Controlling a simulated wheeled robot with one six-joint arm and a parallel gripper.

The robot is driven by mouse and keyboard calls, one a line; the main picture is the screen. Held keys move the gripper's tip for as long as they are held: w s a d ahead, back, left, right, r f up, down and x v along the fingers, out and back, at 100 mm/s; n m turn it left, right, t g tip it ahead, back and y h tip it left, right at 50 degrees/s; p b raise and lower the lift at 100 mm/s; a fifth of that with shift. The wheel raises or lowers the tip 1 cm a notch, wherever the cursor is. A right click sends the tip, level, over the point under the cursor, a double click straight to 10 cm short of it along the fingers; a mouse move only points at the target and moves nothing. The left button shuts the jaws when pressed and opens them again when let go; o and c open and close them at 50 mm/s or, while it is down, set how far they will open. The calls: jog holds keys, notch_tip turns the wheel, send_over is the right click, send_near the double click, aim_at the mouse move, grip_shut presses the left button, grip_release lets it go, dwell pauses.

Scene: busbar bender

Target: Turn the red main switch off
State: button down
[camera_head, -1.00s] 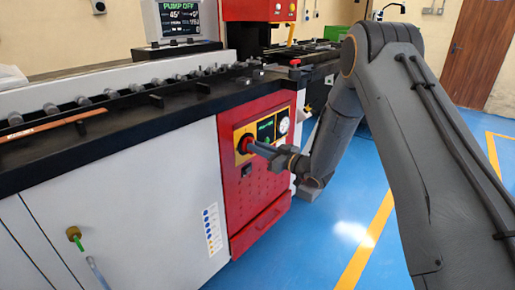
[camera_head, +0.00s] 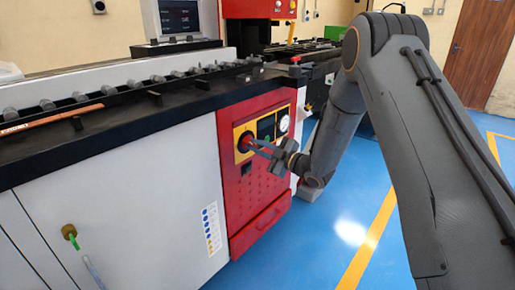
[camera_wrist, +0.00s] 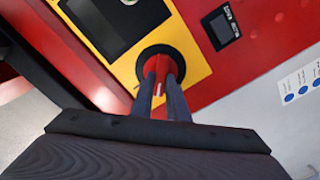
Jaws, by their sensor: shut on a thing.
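The red main switch (camera_head: 243,142) is on a yellow plate on the red front panel of the machine. In the wrist view its red handle (camera_wrist: 158,64) stands out from a dark round collar, with a white mark on it. My gripper (camera_head: 252,143) reaches the switch from the right. In the wrist view my gripper (camera_wrist: 160,88) has its two fingers on either side of the red handle, shut on it. The fingers hide part of the handle.
A dark panel display (camera_head: 266,127) and a round gauge (camera_head: 284,123) sit right of the switch. A small black meter (camera_wrist: 221,26) is below the yellow plate. The monitor (camera_head: 180,18) on the machine is dark with small text.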

jog(key=n+b, duration=0.1)
jog(key=n, duration=0.2)
jog(key=n+b, duration=0.1)
jog(key=n, duration=0.1)
jog(key=n+b, duration=0.1)
jog(key=n, duration=0.2)
jog(key=shift+s+a+f+n, duration=0.2)
jog(key=shift+f+n, duration=0.1)
dwell(0.3)
jog(key=c, duration=1.7)
grip_release()
jog(key=shift+a, duration=0.1)
jog(key=shift+d, duration=0.2)
jog(key=shift+v, duration=3.85)
